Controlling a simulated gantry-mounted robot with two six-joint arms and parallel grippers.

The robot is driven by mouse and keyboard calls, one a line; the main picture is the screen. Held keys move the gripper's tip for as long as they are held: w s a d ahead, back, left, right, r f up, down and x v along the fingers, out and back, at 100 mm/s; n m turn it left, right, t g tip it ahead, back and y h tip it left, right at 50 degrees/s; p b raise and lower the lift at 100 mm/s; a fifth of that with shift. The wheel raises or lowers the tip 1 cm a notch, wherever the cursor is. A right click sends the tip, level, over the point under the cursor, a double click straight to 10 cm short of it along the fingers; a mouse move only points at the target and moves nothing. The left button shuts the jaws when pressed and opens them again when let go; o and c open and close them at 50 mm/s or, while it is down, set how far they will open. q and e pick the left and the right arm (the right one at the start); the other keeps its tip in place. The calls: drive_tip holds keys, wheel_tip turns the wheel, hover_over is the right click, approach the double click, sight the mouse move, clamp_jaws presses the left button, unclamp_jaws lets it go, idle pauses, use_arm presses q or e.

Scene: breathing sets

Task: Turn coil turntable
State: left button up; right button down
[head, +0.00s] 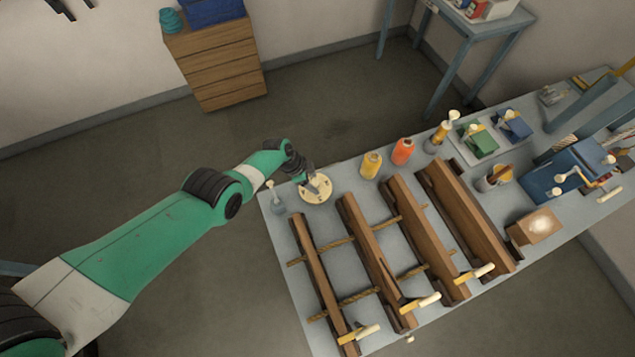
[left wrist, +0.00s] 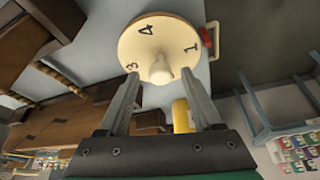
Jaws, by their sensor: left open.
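The coil turntable (head: 316,190) is a cream round disc near the left far corner of the workbench. In the left wrist view the turntable (left wrist: 150,32) shows the numbers 3, 4 and 1 on its face and a pale knob (left wrist: 160,72) standing up from it. My left gripper (head: 306,178) is at the turntable's edge nearest the back. In the left wrist view its two fingers (left wrist: 160,85) are apart, one on each side of the knob, with a gap visible. I cannot tell whether they touch it. My right gripper is not in view.
The grey workbench (head: 283,232) holds several long wooden clamps (head: 322,285) in front of the turntable. A yellow bottle (head: 371,165) and an orange bottle (head: 403,151) stand to its right.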

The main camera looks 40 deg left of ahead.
use_arm(q)
clamp_jaws()
idle(0.3)
idle(0.3)
